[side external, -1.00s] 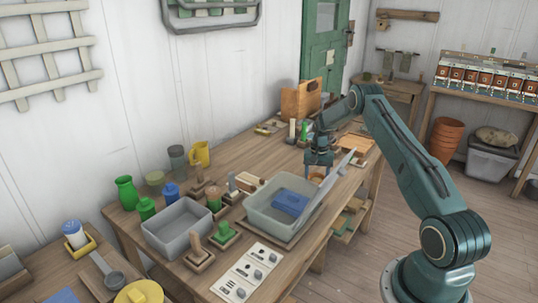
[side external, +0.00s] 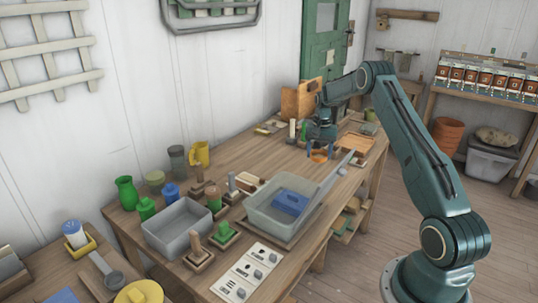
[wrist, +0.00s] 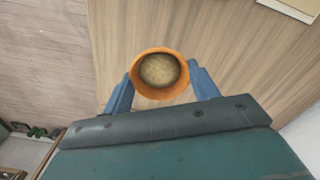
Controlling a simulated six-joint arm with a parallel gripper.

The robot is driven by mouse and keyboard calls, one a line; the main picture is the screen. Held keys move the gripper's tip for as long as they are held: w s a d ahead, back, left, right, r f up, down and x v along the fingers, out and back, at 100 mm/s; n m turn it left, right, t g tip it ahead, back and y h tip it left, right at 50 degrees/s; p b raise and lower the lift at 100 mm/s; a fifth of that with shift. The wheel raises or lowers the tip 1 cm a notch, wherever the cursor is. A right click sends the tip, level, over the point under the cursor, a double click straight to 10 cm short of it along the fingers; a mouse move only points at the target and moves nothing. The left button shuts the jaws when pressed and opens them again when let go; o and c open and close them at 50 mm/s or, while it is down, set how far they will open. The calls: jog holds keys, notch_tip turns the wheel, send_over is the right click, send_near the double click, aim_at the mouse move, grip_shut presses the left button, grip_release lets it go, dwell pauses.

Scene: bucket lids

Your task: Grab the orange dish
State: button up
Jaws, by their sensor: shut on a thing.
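The orange dish (wrist: 160,96) is a small round bowl with a speckled tan inside. My gripper (wrist: 161,74) is shut on it, with one blue finger on each side of the dish in the wrist view. In the side view my gripper (side external: 319,151) points down over the workbench and the orange dish (side external: 319,157) shows between its fingers. It appears raised over the bench, but the gap beneath is hard to judge.
A grey bin (side external: 258,218) with a blue block and a tilted lid (side external: 335,183) stands in front. An empty grey bin (side external: 158,235) is to its left. A wooden crate (side external: 293,103) stands behind, and a wooden tray (side external: 355,146) lies to the right.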

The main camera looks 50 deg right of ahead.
notch_tip(320, 180, up, 10)
jog(key=shift+f, duration=0.25)
jog(key=shift+a, duration=0.1)
dwell(0.5)
